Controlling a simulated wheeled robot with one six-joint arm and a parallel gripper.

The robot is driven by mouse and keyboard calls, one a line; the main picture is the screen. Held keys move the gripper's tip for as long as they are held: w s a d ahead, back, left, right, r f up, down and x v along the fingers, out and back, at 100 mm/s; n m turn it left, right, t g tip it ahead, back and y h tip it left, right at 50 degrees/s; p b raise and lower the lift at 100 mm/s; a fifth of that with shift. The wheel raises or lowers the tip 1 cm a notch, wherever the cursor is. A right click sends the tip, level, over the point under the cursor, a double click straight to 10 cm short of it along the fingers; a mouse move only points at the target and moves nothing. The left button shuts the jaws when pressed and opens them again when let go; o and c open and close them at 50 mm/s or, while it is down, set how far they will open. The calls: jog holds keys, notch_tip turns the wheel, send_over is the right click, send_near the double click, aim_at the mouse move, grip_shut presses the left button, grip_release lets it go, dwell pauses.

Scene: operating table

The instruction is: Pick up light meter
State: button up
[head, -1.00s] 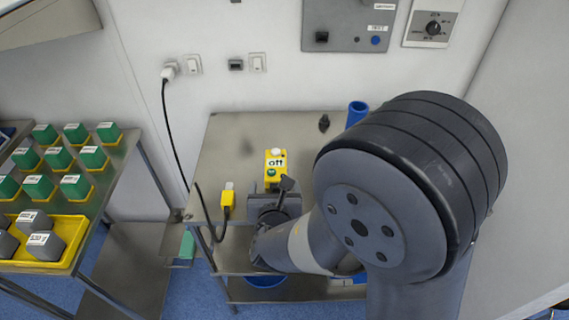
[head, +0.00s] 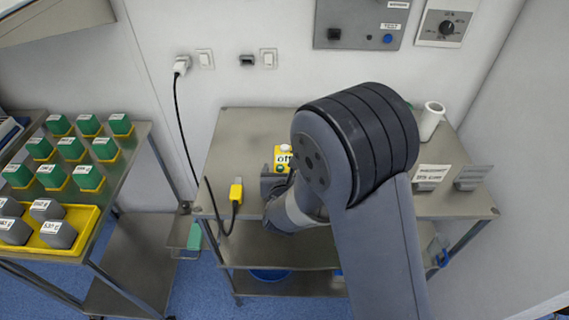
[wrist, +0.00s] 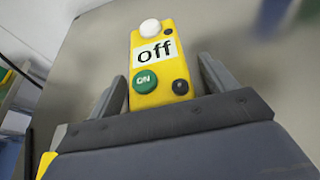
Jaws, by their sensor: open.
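The light meter (head: 282,157) is a yellow box lying on the steel table (head: 232,140). In the wrist view the meter (wrist: 155,62) shows a white dome, a display reading "off", a green ON button and a dark knob. My gripper (wrist: 160,70) is open, with one finger on each side of the meter's near end. A gap shows on both sides. In the head view my gripper (head: 275,182) is at the meter's near side, and my arm hides part of the meter.
A yellow plug (head: 236,191) with a black cable lies at the table's left front edge. A white cylinder (head: 431,119) and labelled grey blocks (head: 431,177) stand at the right. A left table (head: 120,165) holds green boxes and a yellow tray (head: 88,222). A wall stands behind.

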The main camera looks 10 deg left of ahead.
jog(key=shift+c, duration=0.2)
jog(key=c, duration=1.1)
jog(key=shift+c, duration=0.2)
